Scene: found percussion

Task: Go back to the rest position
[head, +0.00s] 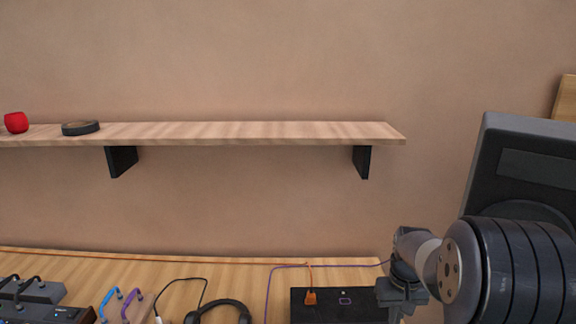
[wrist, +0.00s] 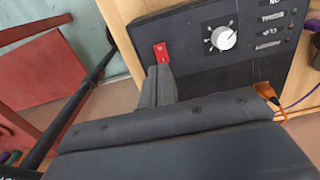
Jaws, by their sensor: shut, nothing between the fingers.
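My gripper (wrist: 161,74) is shut and empty in the wrist view. Its fingertips appear just in front of a red switch (wrist: 160,50) on a black panel box (wrist: 262,62); I cannot tell whether they touch it. The panel also has a white knob (wrist: 224,38). In the head view my gripper (head: 402,296) shows at the bottom right, beside the right end of the same black box (head: 330,310), with its fingertips not clearly visible.
On the wooden bench (head: 180,268) are headphones (head: 220,305), cables and pedals. A dark speaker (head: 525,165) stands at right. An orange plug (wrist: 266,91) is in the box.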

